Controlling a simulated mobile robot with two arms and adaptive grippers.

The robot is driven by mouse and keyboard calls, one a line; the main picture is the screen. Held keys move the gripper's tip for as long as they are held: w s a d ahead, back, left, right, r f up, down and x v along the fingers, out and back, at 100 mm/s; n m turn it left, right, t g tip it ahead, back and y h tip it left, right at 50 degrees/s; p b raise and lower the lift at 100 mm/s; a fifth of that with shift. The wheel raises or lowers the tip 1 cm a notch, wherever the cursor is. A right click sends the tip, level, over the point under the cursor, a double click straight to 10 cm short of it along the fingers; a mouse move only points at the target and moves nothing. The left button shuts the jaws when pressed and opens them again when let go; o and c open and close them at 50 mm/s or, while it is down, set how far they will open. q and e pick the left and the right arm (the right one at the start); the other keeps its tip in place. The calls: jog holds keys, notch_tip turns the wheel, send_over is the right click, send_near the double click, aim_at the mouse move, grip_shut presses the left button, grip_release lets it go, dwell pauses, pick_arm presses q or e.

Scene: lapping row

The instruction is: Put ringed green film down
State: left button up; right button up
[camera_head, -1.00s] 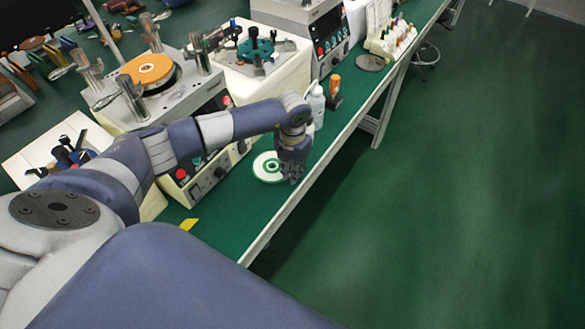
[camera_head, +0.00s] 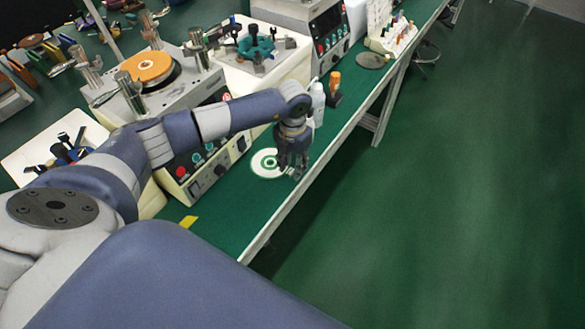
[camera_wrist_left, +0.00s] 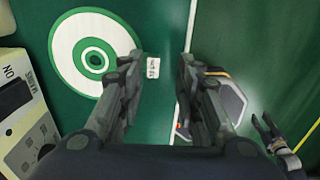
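The ringed green film is a white disc with green rings (camera_head: 262,168), lying flat on the green bench top near its front edge. In the left wrist view the film (camera_wrist_left: 66,38) lies left of my left gripper, partly covered by the left finger. My left gripper (camera_head: 292,174) points down over the bench just right of the film. In the left wrist view my left gripper (camera_wrist_left: 160,85) has its fingers wide apart with nothing held between them. A dark pronged shape (camera_wrist_left: 268,132) at the lower right of that view may be my right gripper; its opening is unclear.
A small white label (camera_wrist_left: 152,67) lies on the bench beside the film. A machine with an orange disc (camera_head: 150,67) stands behind the arm. A white bottle (camera_head: 317,105) and an orange-capped bottle (camera_head: 334,90) stand farther along. A yellow piece (camera_head: 188,221) lies nearer.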

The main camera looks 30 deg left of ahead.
pick_arm(q)
notch_tip(320, 180, up, 10)
jog(key=b, duration=0.1)
jog(key=shift+b, duration=0.4)
jog(key=shift+s, duration=0.1)
